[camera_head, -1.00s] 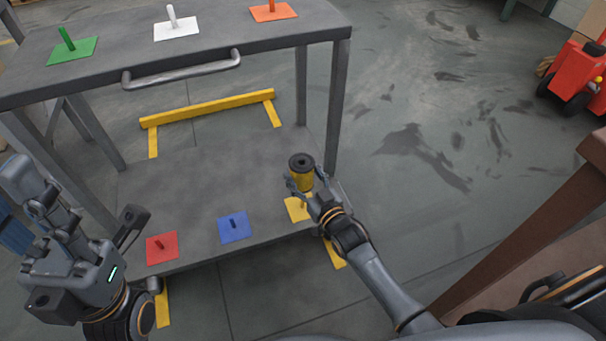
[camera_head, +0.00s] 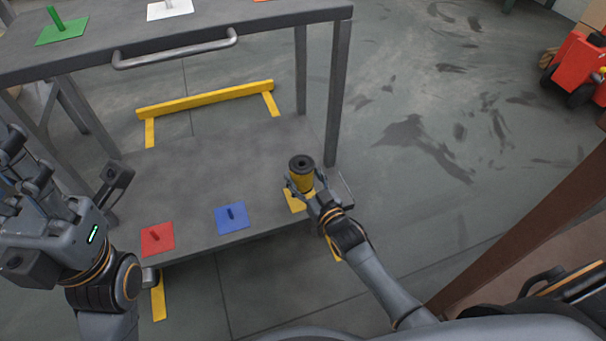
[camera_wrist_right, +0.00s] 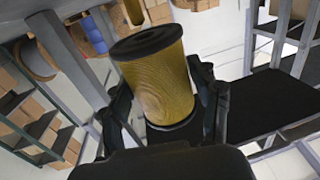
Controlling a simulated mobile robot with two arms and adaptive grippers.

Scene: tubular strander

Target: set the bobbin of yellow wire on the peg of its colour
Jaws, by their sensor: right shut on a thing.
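The bobbin of yellow wire (camera_head: 301,180) has black flanges and stands roughly upright over the front right of the lower shelf. My right gripper (camera_head: 304,187) is shut around its side; the right wrist view also shows the bobbin (camera_wrist_right: 162,82) between the fingers. The yellow plate (camera_head: 294,203) lies just below, partly hidden by bobbin and gripper. My left gripper (camera_head: 72,210) is open and empty at the left.
A blue plate with peg (camera_head: 232,218) and a red one (camera_head: 157,238) lie left of the yellow plate on the lower shelf. The upper tabletop carries green (camera_head: 62,30) and white (camera_head: 170,9) peg plates. Its handle (camera_head: 175,50) and legs stand beyond the bobbin.

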